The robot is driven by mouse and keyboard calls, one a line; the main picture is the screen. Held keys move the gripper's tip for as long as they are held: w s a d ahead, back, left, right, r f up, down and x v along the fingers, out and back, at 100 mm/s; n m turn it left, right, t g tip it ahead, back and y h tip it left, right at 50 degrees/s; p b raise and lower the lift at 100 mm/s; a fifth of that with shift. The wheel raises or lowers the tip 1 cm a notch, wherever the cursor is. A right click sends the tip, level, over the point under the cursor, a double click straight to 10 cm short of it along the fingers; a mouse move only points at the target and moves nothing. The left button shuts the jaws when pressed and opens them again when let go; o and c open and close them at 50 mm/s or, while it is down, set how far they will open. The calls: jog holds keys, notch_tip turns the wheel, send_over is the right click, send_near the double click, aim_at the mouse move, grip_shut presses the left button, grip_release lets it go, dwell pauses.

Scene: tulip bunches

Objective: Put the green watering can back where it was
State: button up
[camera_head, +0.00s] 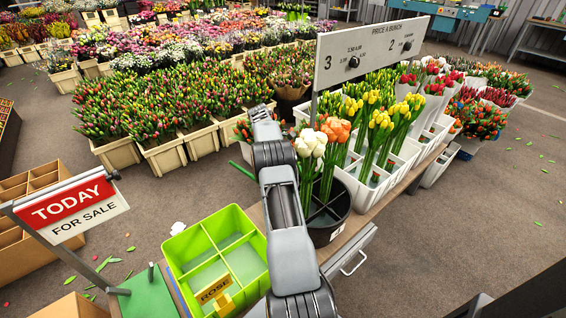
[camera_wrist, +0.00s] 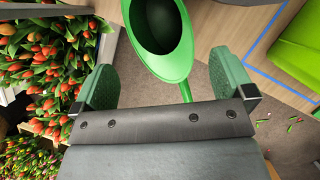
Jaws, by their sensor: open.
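The green watering can (camera_wrist: 173,65) shows in the wrist view at the top centre, its dark oval opening facing the camera and a thin green part pointing down. My gripper (camera_wrist: 165,84) is open, with one green-padded finger on each side of the can's lower part. I see no finger closed on it. The can's upper end is cut off by the frame. In the head view my arm hides the gripper and most of that area. A thin green bar (camera_head: 242,170) shows left of the arm; I cannot tell whether it belongs to the can.
A blue outline (camera_wrist: 252,62) marks the wooden tabletop (camera_wrist: 222,30) beside the lime-green divided crate (camera_wrist: 300,45), also in the head view (camera_head: 184,243). A black bucket (camera_head: 328,228) of tulips stands right of my arm. Tulip crates (camera_head: 164,155) stand behind. A sale sign (camera_head: 72,208) is at left.

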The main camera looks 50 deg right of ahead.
jog(key=a+r+m+t, duration=0.2)
jog(key=a+r+t, duration=0.1)
jog(key=a+r, duration=1.55)
jog(key=s+a+f+m+t+y, duration=0.1)
jog(key=s+a+f+m+t, duration=0.2)
jog(key=s+a, duration=1.7)
jog(key=shift+s+f+t+y+p, duration=0.25)
jog(key=shift+f+t+y+p, duration=0.2)
jog(key=shift+f, duration=0.2)
jog(key=shift+a+r, duration=0.1)
jog(key=shift+r, duration=0.05)
